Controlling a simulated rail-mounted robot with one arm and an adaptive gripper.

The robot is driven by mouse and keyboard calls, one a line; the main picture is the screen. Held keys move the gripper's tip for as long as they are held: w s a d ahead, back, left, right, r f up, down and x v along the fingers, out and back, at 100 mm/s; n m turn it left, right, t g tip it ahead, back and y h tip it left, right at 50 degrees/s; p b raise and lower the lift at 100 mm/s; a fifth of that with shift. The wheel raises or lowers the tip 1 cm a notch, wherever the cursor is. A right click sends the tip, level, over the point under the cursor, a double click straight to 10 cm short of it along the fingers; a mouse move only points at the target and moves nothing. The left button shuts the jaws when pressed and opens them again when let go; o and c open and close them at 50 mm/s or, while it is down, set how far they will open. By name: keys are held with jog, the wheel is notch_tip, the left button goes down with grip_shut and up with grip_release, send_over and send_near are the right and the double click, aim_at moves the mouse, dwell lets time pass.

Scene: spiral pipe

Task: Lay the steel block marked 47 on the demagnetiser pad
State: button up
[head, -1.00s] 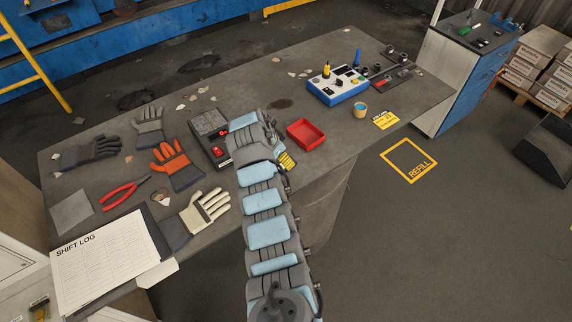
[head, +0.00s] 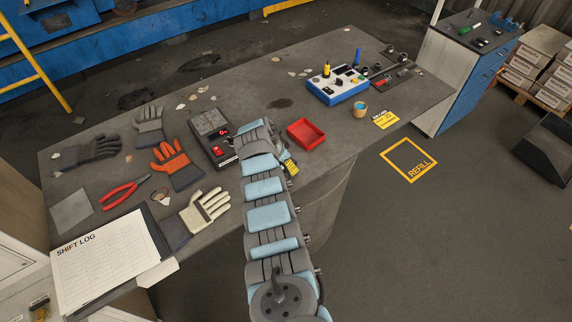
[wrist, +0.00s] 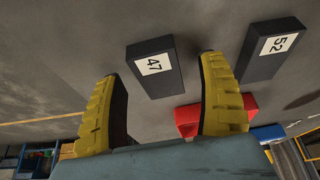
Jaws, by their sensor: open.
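The steel block marked 47 (wrist: 150,66) is a dark block with a white label, lying on the grey bench in the wrist view. My gripper (wrist: 161,70) is open, with its yellow fingers to either side of this block in the picture. A gap shows on each side, and nothing is held. In the head view my gripper (head: 289,167) is partly hidden by my arm, and I cannot make out the block there. A dark device with a flat grey top (head: 208,122) and red lights stands left of my arm. It may be the demagnetiser; its label is unreadable.
A similar block marked 52 (wrist: 270,58) lies right of block 47. A red tray (head: 306,134) is close to my gripper. Gloves (head: 172,160), red pliers (head: 122,191) and a blue-white control box (head: 338,88) are on the bench (head: 250,85). The far middle is mostly clear.

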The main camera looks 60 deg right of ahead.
jog(key=shift+f, duration=0.2)
jog(key=shift+c, duration=0.4)
grip_shut()
jog(key=shift+r, duration=0.15)
